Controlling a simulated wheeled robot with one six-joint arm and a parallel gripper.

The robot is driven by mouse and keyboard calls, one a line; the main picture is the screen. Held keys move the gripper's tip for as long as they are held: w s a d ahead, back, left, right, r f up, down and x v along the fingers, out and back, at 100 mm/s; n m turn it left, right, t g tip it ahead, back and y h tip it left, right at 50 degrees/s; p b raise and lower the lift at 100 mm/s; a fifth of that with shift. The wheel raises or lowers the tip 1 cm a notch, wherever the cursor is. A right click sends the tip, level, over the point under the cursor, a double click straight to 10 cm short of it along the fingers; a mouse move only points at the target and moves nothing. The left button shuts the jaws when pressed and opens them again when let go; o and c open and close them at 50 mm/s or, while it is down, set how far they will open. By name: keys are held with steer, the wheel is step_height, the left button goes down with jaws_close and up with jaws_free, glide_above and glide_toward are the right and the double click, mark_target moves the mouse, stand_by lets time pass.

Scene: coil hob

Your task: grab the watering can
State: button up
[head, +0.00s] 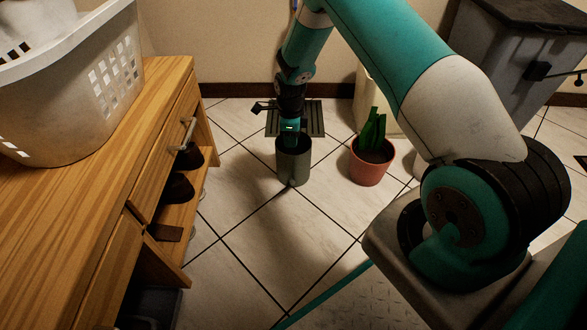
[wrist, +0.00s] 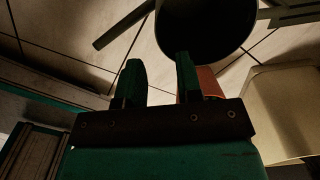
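The watering can (head: 293,165) is a dark grey-green cylinder standing upright on the tiled floor. In the wrist view its dark round opening (wrist: 208,25) is at the top, and a straight spout-like bar (wrist: 123,26) sticks out to the left. My gripper (wrist: 160,72) is open, its two green fingers apart with nothing visibly held between them. The right finger overlaps the can's lower rim in the picture; whether it touches is unclear. In the head view my gripper (head: 289,139) points down at the can's top, with its fingertips mostly hidden.
A potted plant (head: 370,160) in a terracotta pot stands right of the can. A wooden cabinet (head: 150,120) with a laundry basket (head: 70,85) is on the left. A slatted dark mat (head: 312,117) lies behind. A grey bin (head: 505,60) stands back right. Floor in front is clear.

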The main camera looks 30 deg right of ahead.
steer(key=b, duration=0.3)
glide_above(292, 163)
step_height(292, 163, down, 6)
steer(key=f, duration=0.1)
step_height(292, 163, down, 5)
steer(key=b, duration=0.5)
steer(key=shift+w+r, duration=0.1)
steer(key=shift+r, duration=0.15)
jaws_close()
stand_by(0.7)
